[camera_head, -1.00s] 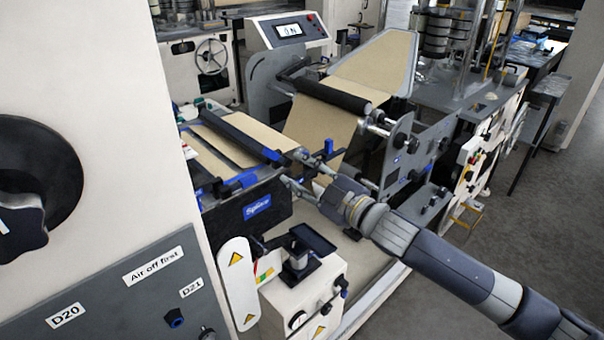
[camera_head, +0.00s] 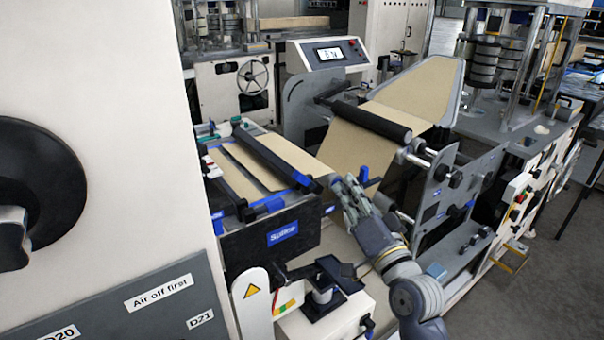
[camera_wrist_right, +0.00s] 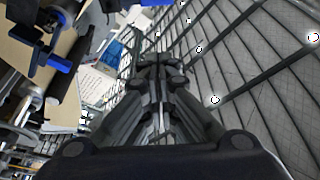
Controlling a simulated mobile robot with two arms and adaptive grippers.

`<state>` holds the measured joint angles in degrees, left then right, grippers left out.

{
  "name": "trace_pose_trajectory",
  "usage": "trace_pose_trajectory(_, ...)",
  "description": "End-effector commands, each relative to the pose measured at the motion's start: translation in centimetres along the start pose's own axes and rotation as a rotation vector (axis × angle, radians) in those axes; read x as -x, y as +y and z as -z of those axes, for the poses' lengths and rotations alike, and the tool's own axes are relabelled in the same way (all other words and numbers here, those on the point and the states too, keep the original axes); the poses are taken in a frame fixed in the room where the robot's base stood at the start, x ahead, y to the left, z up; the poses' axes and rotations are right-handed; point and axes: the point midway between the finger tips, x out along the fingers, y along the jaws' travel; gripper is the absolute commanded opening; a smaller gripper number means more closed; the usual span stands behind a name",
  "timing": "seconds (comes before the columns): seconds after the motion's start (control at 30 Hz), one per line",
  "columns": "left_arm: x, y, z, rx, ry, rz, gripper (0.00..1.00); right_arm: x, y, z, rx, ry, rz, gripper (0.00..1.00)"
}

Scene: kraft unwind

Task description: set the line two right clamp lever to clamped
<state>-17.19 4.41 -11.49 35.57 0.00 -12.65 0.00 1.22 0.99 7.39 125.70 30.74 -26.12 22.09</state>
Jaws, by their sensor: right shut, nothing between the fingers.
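The splice table (camera_head: 285,222), with a dark front and a blue "Splice" label, stands in the middle of the head view. Dark bars with blue end pieces lie across its brown web; one blue end piece (camera_head: 306,181) is at its right side. Which piece is the line two right clamp lever, and its setting, I cannot tell. My right gripper (camera_head: 343,183) is shut and empty, just right of the table, near a blue-ended part (camera_head: 364,174). In the right wrist view its fingers (camera_wrist_right: 160,68) are together, with a blue part (camera_wrist_right: 55,60) to their left. My left gripper is not in view.
A black roller (camera_head: 370,119) and brown web stand behind. A grey side plate (camera_head: 435,195) is right of my gripper. A white block with a dark top plate (camera_head: 340,275) stands in front. A white cabinet with a black knob (camera_head: 40,185) fills the left. Floor is free at far right.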

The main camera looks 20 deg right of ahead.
Motion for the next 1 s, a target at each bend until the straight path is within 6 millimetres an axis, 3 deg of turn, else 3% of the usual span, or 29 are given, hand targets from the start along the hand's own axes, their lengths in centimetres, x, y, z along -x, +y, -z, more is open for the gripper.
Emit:
trace_pose_trajectory(0.17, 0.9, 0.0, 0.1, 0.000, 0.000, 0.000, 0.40, -2.2, -0.2, 0.3, -0.003, 0.002, 0.000, 0.00)
trace_pose_trajectory(0.57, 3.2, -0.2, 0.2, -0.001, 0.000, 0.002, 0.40, -10.3, -0.3, 0.3, -0.001, 0.000, 0.001, 0.00)
trace_pose_trajectory(0.7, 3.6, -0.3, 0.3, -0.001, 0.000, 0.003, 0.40, -9.1, -0.1, -2.2, -0.002, -0.003, -0.002, 0.00)
trace_pose_trajectory(1.0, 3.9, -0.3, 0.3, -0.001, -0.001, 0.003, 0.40, -8.5, 0.0, -3.8, 0.001, 0.000, 0.000, 0.00)
